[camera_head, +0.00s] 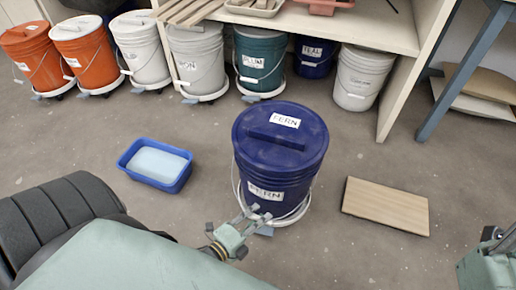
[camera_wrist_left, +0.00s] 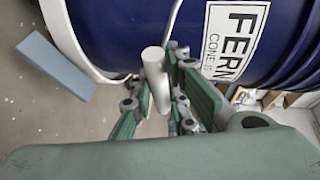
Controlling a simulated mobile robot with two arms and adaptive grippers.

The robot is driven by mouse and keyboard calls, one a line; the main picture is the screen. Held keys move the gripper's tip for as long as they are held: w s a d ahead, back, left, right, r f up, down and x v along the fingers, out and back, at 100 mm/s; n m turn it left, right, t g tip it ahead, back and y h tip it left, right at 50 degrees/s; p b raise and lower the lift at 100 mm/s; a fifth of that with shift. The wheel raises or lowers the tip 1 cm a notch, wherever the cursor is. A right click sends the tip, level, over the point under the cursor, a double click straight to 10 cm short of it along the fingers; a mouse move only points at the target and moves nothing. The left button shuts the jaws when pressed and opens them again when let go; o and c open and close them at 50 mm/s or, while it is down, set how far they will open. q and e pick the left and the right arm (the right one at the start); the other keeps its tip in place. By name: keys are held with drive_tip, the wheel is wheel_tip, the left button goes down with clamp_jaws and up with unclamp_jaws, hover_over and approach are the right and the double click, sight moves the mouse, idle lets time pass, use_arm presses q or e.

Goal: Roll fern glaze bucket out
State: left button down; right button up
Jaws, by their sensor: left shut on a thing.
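The fern glaze bucket (camera_head: 278,180) is dark blue with a blue lid, and FERN labels on lid and side. It stands upright on a white dolly (camera_head: 296,215) on open floor, in front of the shelf. My left gripper (camera_head: 243,222) is low at the bucket's near side. In the left wrist view, my left gripper (camera_wrist_left: 157,95) is shut on the white grip of the bail handle (camera_wrist_left: 154,66), with the bucket side (camera_wrist_left: 160,30) close behind. A blue-grey dolly tab (camera_wrist_left: 55,65) shows at left. Part of my right arm shows at the right edge; its fingers are unclear.
A blue tub (camera_head: 140,178) stands left of the bucket. A wooden board (camera_head: 386,206) lies to its right. Several other buckets stand along the shelf, including a green one (camera_head: 258,60). A blue table leg (camera_head: 465,70) stands at upper right. Bare floor surrounds the bucket.

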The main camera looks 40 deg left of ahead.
use_arm(q)
drive_tip(key=shift+s+d+f, duration=0.2)
drive_tip(key=shift+d+f, duration=0.05)
drive_tip(key=shift+f, duration=0.05)
drive_tip(key=c, duration=1.8)
unclamp_jaws()
drive_tip(key=shift+c, duration=0.2)
drive_tip(key=shift+o, duration=0.6)
drive_tip(key=shift+w+r, duration=0.1)
drive_tip(key=v, duration=0.7)
drive_tip(key=shift+a+r, duration=0.1)
drive_tip(key=shift+r, duration=0.1)
